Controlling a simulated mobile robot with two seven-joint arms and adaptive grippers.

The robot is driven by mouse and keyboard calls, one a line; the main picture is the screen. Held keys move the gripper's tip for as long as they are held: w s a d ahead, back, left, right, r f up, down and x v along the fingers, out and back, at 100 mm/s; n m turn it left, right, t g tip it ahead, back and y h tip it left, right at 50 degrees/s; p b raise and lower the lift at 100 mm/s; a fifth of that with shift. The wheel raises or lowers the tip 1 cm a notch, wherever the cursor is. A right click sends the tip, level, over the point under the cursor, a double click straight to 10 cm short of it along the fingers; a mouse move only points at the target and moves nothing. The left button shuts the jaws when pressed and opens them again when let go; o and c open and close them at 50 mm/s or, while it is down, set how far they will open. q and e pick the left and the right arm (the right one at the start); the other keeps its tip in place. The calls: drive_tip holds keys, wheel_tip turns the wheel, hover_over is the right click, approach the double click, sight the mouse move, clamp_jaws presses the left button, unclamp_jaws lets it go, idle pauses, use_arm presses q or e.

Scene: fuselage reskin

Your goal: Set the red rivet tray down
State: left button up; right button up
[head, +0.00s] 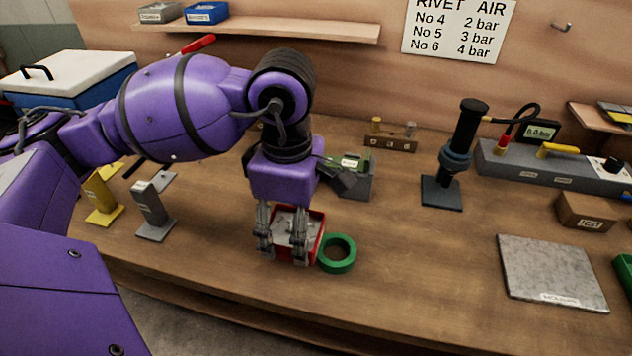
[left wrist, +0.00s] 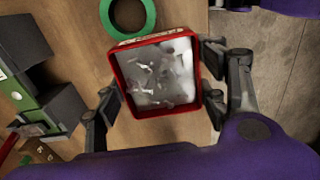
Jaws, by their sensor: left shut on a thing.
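The red rivet tray (head: 319,238) is a small open red box holding grey rivets. It is at the middle of the bench in the head view, and it also shows from above in the left wrist view (left wrist: 160,111). My left gripper (head: 283,250) points down and is shut on the tray, with a finger on each of two opposite sides. The tray looks level and low over the wood, close beside a green ring. I cannot tell whether its underside touches the bench. My right gripper is not in view.
The green ring (head: 337,269) is just right of the tray. A grey-green box (head: 357,181) stands behind it. Grey (head: 152,213) and yellow (head: 101,198) stands are to the left. A black tool on a stand (head: 443,190) and a grey plate (head: 550,270) are to the right, with bare wood between.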

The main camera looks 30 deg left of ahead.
sight(288, 215)
use_arm(q)
drive_tip(key=f, duration=0.1)
drive_tip(key=w+a+f, duration=0.1)
drive_tip(key=a, duration=0.1)
drive_tip(key=shift+w+f, duration=0.25)
drive_tip(key=shift+f, duration=0.15)
drive_tip(key=shift+w+a+f, duration=0.1)
drive_tip(key=shift+w+f, duration=0.1)
drive_tip(key=shift+f, duration=1.55)
drive_tip(key=shift+f, duration=0.1)
drive_tip(key=o, duration=1)
drive_tip(key=shift+f, duration=0.15)
drive_tip(key=o, duration=0.4)
drive_tip(key=shift+o, duration=0.2)
drive_tip(key=shift+r, duration=0.2)
